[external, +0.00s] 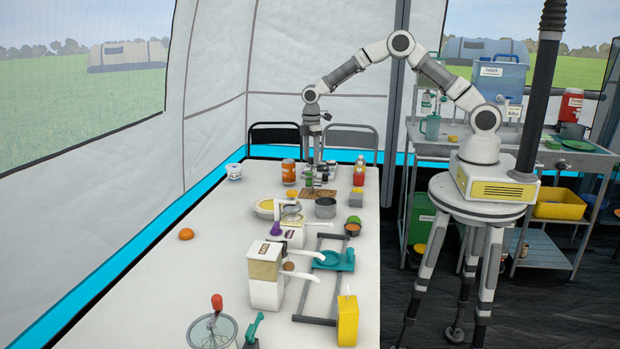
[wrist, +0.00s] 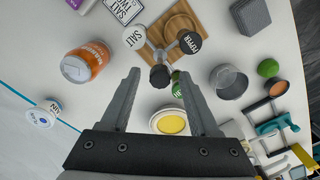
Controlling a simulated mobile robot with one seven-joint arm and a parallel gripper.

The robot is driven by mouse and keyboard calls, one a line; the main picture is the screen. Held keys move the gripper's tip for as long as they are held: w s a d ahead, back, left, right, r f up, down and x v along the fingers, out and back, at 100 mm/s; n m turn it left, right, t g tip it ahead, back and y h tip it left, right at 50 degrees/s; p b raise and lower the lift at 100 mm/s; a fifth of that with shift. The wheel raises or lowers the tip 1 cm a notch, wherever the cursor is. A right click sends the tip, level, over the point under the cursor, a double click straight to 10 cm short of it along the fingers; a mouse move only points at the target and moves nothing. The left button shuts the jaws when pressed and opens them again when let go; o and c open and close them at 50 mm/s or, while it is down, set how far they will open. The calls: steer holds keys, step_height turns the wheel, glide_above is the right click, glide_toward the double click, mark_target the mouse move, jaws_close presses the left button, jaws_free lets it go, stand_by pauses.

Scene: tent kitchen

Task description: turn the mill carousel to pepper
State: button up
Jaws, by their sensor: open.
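The mill carousel (wrist: 163,56) stands on the table under my gripper in the wrist view. A white-capped mill marked SALT (wrist: 135,37) is at its upper left. A dark mill marked PEPPER (wrist: 190,43) is at its upper right. A dark knob or mill (wrist: 160,77) at its lower side shows between my fingertips; its label is not readable. A green-topped piece (wrist: 177,88) shows beside the right finger. My gripper (wrist: 157,74) is open and empty, pointing down over the carousel. In the external view my gripper (external: 312,143) is at the table's far end, partly hiding the carousel.
A wooden board (wrist: 178,20) lies beside the carousel. A label card (wrist: 123,8) is near the salt mill. The table's left side is mostly clear.

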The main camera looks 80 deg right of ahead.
step_height(320, 180, up, 17)
steer(key=shift+r+p, duration=0.2)
steer(key=shift+p, duration=0.25)
steer(key=shift+r, duration=0.1)
steer(key=s+a+r+m+t, duration=0.1)
steer(key=s+a+r+m, duration=0.1)
steer(key=s+r, duration=0.55)
steer(key=s+a+r+m+t, duration=0.2)
steer(key=s+r, duration=0.2)
steer(key=s, duration=0.6)
steer(key=s+a+f+m+t, duration=0.1)
steer(key=s+f+m, duration=0.15)
steer(key=s, duration=0.65)
steer(key=s+f+m+t, duration=0.1)
steer(key=s+m+t, duration=0.15)
steer(key=s, duration=0.65)
step_height(320, 180, down, 32)
steer(key=b, duration=3.1)
steer(key=shift+g+b, duration=0.4)
steer(key=shift+g, duration=0.05)
